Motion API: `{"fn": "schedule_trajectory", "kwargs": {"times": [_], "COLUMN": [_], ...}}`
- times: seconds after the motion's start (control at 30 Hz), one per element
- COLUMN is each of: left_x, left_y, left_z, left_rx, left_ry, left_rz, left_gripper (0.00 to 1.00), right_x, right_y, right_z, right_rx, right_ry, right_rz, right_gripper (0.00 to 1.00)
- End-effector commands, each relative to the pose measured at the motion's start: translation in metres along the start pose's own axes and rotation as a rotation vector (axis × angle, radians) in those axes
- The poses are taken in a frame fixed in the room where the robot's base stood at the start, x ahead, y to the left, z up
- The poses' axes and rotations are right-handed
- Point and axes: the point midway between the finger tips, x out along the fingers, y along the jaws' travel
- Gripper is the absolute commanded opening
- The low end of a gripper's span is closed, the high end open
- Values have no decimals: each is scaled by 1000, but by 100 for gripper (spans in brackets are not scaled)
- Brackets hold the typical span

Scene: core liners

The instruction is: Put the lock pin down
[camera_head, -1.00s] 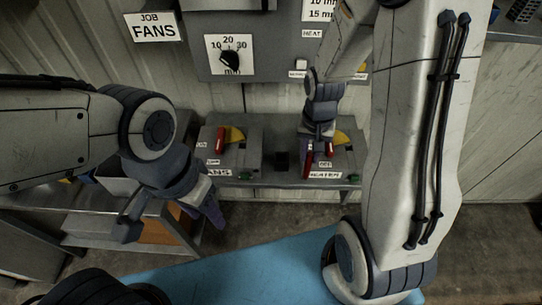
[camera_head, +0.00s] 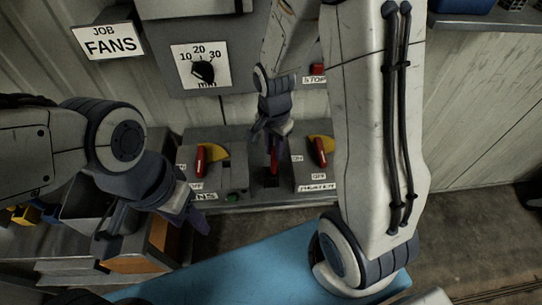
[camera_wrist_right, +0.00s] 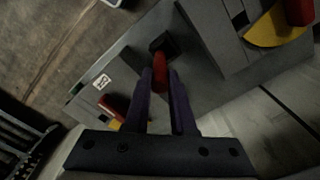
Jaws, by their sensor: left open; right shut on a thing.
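The red lock pin (camera_head: 274,160) is held in my right gripper (camera_head: 273,140). In the right wrist view, the pin (camera_wrist_right: 160,70) stands between the two purple fingertips (camera_wrist_right: 163,88). Its far end is beside a dark square recess (camera_wrist_right: 163,44) in the grey bench. I cannot tell whether the pin's end is inside the recess or just above it. In the head view, the gripper is over the gap between two switch boxes. My left gripper (camera_head: 150,226) is open and empty at the left, in front of the bench.
The left switch box has a red lever (camera_head: 200,159) on a yellow plate. The right box has a similar lever (camera_head: 320,151). A timer dial (camera_head: 202,72) is on the panel above. A blue surface (camera_head: 230,265) is clear in front, and bins (camera_head: 135,262) stand at lower left.

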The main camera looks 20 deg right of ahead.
Motion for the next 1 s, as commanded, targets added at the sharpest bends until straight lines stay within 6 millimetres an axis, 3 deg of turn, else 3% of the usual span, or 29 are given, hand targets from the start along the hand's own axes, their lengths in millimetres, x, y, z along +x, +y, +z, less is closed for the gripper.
{"fn": "schedule_trajectory", "kwargs": {"times": [0.13,0.43,0.87,0.9,0.93,1.0], "left_x": [-2,-6,-2,-3,-4,-4], "left_y": [0,0,0,0,0,0], "left_z": [0,0,0,0,0,0], "left_rx": [0,0,0,0,0,0], "left_ry": [0,0,0,0,0,0], "left_rz": [0,0,0,0,0,0], "left_gripper": [50,50,50,50,50,50], "right_x": [7,44,52,51,50,51], "right_y": [-11,-10,-10,-10,-10,-10], "right_z": [1,1,1,0,0,1], "right_rx": [1,2,2,2,2,2], "right_ry": [0,-1,1,1,0,0], "right_rz": [-1,2,-1,-1,-1,-1], "right_gripper": [0,0,0,39,50,53]}}
